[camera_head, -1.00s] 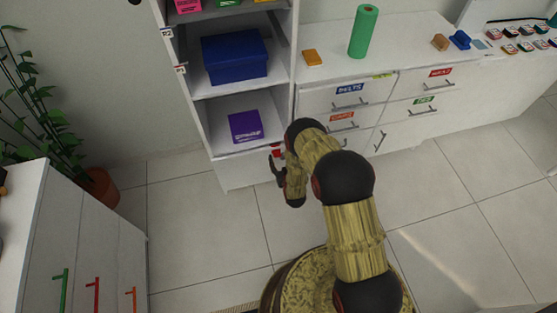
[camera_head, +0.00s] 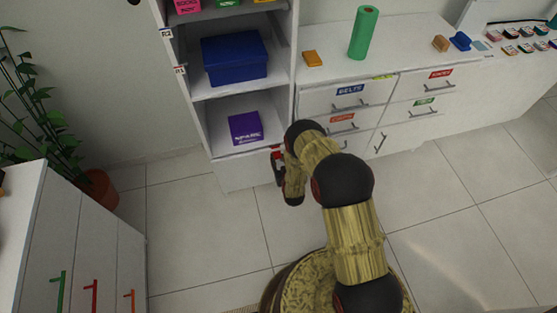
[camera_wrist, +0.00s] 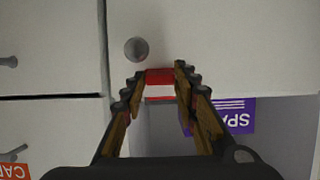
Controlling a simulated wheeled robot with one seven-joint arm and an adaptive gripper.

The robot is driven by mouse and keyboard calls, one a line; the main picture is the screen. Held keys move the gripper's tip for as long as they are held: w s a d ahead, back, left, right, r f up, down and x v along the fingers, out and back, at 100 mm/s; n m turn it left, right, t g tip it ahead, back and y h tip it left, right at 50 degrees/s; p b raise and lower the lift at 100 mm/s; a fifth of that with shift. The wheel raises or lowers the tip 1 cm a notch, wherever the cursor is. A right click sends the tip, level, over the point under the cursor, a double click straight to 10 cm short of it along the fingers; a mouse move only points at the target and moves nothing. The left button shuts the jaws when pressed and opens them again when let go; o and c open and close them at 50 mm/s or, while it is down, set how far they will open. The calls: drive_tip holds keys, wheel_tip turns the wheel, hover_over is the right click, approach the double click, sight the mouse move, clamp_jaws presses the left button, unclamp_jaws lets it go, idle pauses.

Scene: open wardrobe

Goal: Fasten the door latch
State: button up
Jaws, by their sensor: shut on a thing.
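A red and white piece (camera_wrist: 160,84), which looks like the door latch, sits at the edge of a white panel with a round grey knob (camera_wrist: 136,49). My gripper (camera_wrist: 162,82) has its two fingers on either side of this piece and is shut on it. In the head view my gripper (camera_head: 278,166) is low at the front of the white shelf unit, by its right side, with a bit of red showing there. My arm hides part of this spot. I cannot tell whether the latch is fastened.
A purple box (camera_head: 245,128) stands in the low shelf opening, with a blue box (camera_head: 235,58) above it. White drawers (camera_head: 345,97) with grey handles are to the right. A potted plant (camera_head: 98,190) and a white cabinet (camera_head: 85,245) are at the left. The floor between is clear.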

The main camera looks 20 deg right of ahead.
drive_tip(key=c, duration=0.4)
drive_tip(key=shift+w+f+t, duration=0.2)
drive_tip(key=shift+f+t, duration=0.2)
drive_tip(key=shift+t, duration=0.35)
drive_tip(key=shift+w+f+t, duration=0.2)
drive_tip(key=shift+f+t, duration=0.2)
drive_tip(key=shift+t, duration=0.35)
drive_tip(key=o, duration=1.2)
drive_tip(key=shift+c, duration=0.2)
drive_tip(key=s+r, duration=0.1)
drive_tip(key=s, duration=1.1)
drive_tip(key=shift+r, duration=0.2)
